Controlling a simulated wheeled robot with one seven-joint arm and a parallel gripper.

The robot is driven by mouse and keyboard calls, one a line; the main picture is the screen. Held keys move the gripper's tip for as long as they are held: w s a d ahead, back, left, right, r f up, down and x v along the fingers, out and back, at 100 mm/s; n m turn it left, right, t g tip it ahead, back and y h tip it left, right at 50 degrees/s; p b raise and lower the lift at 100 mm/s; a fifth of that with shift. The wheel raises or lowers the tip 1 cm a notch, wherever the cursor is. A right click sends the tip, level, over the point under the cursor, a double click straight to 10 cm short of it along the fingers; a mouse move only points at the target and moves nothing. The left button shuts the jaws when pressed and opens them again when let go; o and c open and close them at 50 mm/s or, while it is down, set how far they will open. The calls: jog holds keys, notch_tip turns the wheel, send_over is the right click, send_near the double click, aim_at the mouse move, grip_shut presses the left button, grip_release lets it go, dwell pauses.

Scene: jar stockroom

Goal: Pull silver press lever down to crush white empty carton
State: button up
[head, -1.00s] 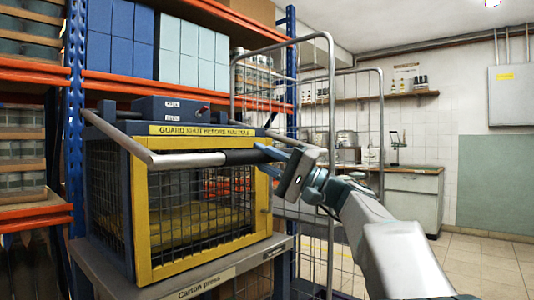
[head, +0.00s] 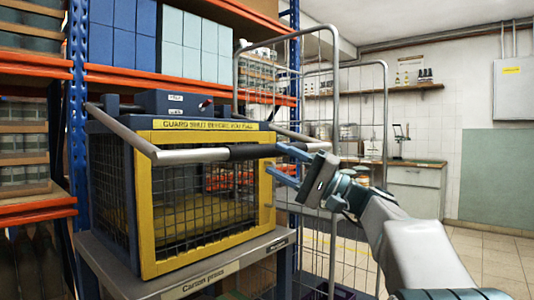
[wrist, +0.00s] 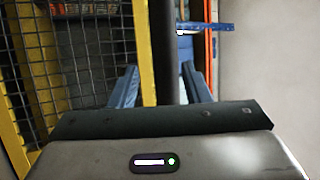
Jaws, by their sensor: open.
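The silver press lever (head: 190,155) runs across the front of the press (head: 150,205), level near its top, with a black grip (head: 250,151) toward the right. My gripper (head: 277,162) is open at the right end of the black grip, one finger above the other in the head view. In the wrist view the dark bar (wrist: 166,50) stands between the spread blue fingers, with no visible grasp. The press has a yellow frame with a mesh guard. I cannot make out a white carton behind the mesh.
A tall wire cage trolley (head: 333,120) stands just right of the press, behind my gripper. Orange and blue shelving (head: 75,90) with boxes is behind and left. A counter (head: 415,190) is at the back. Tiled floor (head: 500,262) on the right is clear.

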jog(key=p+v, duration=0.1)
jog(key=v, duration=0.8)
jog(key=shift+f+p, duration=0.2)
jog(key=shift+p, duration=0.1)
jog(key=s+a+f+m+g+h+p, duration=0.2)
jog(key=s+a+g+h+p, duration=0.3)
jog(key=s+a+h+p, duration=1.1)
jog(key=s+d+r+n+h+p, duration=0.1)
jog(key=s+d+n+h+p, duration=0.1)
jog(key=d+p, duration=0.5)
jog(key=s+d+r+n+h+p, duration=0.1)
jog(key=s+d+h+p, duration=0.2)
jog(key=p, duration=1.1)
jog(key=s+d, duration=0.2)
jog(key=d, duration=0.3)
jog(key=shift+s+r+n, duration=0.15)
jog(key=shift+s+n, duration=0.05)
jog(key=shift+n, duration=0.2)
